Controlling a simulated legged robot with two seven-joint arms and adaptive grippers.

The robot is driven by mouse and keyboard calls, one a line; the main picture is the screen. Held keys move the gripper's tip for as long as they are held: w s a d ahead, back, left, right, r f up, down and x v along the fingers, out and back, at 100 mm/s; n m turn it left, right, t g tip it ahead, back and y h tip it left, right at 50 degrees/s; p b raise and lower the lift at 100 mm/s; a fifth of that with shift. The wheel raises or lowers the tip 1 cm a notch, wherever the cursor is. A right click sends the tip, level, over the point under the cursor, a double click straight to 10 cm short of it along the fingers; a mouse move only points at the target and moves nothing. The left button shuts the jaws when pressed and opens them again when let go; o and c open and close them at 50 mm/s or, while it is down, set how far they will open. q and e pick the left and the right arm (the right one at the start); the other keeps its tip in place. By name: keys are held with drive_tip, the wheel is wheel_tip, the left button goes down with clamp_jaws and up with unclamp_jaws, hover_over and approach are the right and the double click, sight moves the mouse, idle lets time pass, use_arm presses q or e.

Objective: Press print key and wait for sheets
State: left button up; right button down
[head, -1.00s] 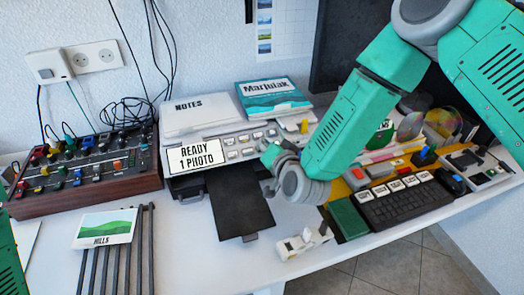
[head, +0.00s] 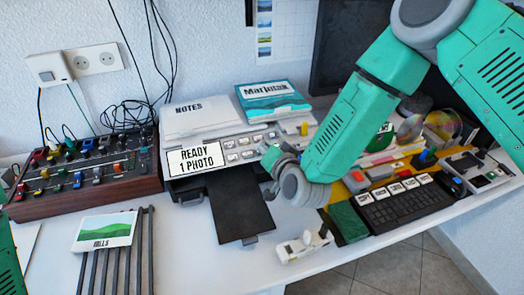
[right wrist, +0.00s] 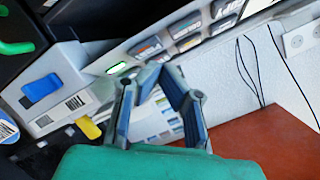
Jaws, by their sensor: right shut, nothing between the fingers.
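The printer (head: 216,151) stands on the desk in the middle of the head view. Its sign (head: 195,159) reads "READY 1 PHOTO", and rows of small keys sit to the right of it. Its dark output tray (head: 241,210) sticks out in front and looks bare. My right gripper (head: 267,152) is at the right end of the key panel; the arm hides part of it. In the right wrist view its fingers (right wrist: 157,68) are shut and empty, close to a green-lit key (right wrist: 117,68). I cannot tell if they touch it. My left gripper is out of view.
A "HILLS" picture card (head: 104,231) lies on a dark slatted rack (head: 117,265). A mixer (head: 90,175) stands at left. A notes pad (head: 200,115) and a teal book (head: 272,98) lie on the printer. A keyboard (head: 402,205) and tape dispenser (head: 304,246) are at right.

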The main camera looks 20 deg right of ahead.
drive_tip(key=shift+f, duration=0.1)
drive_tip(key=shift+w+f, duration=0.15)
drive_tip(key=shift+f, duration=0.1)
drive_tip(key=shift+w+f+b, duration=0.2)
drive_tip(key=shift+f+b, duration=0.1)
drive_tip(key=shift+b, duration=0.2)
idle(0.7)
idle(0.4)
drive_tip(key=shift+s+r+p, duration=0.4)
drive_tip(key=shift+r+p, duration=0.3)
drive_tip(key=shift+r, duration=0.05)
